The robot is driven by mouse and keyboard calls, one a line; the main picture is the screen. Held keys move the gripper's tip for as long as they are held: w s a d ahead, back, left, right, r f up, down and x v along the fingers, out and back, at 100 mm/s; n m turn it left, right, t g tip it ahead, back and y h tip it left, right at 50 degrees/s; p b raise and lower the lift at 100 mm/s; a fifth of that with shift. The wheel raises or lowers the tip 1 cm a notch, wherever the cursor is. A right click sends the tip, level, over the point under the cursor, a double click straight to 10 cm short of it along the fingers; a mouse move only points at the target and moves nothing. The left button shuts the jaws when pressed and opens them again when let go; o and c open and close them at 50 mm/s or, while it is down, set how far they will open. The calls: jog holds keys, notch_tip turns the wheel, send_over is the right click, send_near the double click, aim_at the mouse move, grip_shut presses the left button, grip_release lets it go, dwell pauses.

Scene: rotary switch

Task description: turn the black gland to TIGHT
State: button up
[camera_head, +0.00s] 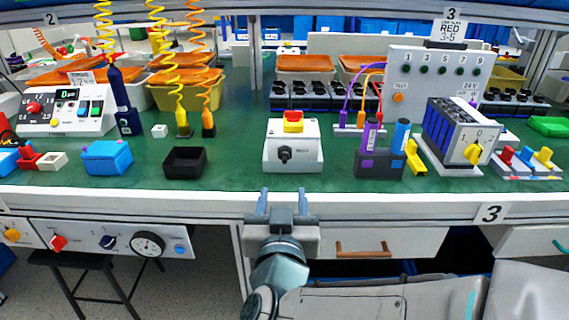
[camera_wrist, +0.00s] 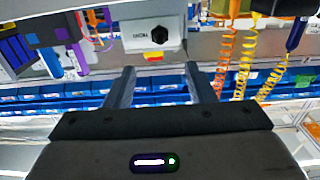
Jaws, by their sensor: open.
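The black gland (camera_head: 284,154) is a small dark knob on the front of a white box (camera_head: 310,150) that has a red and yellow button on top. A small dark label, too small to read surely, is right of the gland. In the upside-down wrist view, the gland (camera_wrist: 159,35) shows on the box (camera_wrist: 172,20), ahead of the fingers. My gripper (camera_head: 283,203) is open and empty at the bench's front edge, in front of the box and apart from it. Its two fingers also show in the wrist view (camera_wrist: 160,78). The gland's exact pointer direction cannot be told.
A black open tray (camera_head: 185,163) stands left of the box. A dark holder (camera_head: 380,165) with purple and blue bottles and a large rotary switch unit (camera_head: 455,135) stand to the right. The green bench top (camera_head: 235,170) beside the box is clear.

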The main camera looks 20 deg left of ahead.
aim_at(285, 156)
jog(key=p+x, duration=0.6)
jog(key=x, duration=0.7)
jog(key=shift+w+a, duration=0.1)
jog(key=c, duration=1)
